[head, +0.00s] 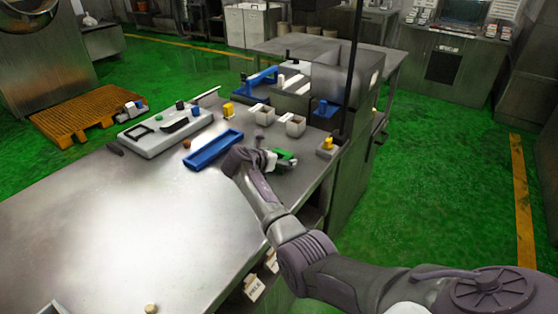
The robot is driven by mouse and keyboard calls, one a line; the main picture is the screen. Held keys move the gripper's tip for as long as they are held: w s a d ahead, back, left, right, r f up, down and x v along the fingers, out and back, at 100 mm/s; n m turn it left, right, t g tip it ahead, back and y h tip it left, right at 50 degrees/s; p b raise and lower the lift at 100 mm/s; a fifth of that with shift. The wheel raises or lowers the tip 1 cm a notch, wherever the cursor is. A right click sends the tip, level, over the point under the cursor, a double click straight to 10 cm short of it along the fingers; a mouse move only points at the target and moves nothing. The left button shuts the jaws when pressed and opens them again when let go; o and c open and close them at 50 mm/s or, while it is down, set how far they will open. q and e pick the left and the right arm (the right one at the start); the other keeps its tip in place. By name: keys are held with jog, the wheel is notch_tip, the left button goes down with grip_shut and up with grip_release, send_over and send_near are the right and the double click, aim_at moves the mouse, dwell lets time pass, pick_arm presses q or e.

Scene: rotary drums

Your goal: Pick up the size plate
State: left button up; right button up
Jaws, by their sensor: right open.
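My right arm reaches in from the lower right over the metal table. My right gripper (272,160) is open, low over the table's right part. A small green flat piece (286,154) lies right at its fingers; it may be the size plate, but it is too small to be sure. The gripper partly covers it, and I cannot tell whether they touch. My left gripper is not in view.
A blue tray (214,150) lies left of the gripper. A white panel (165,130) with black parts stands further left. Small grey boxes (296,126) and a yellow piece (328,143) are behind. The table's near left (110,220) is mostly clear.

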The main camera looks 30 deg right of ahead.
jog(key=shift+c, duration=0.2)
jog(key=c, duration=1.2)
jog(key=shift+r, duration=0.1)
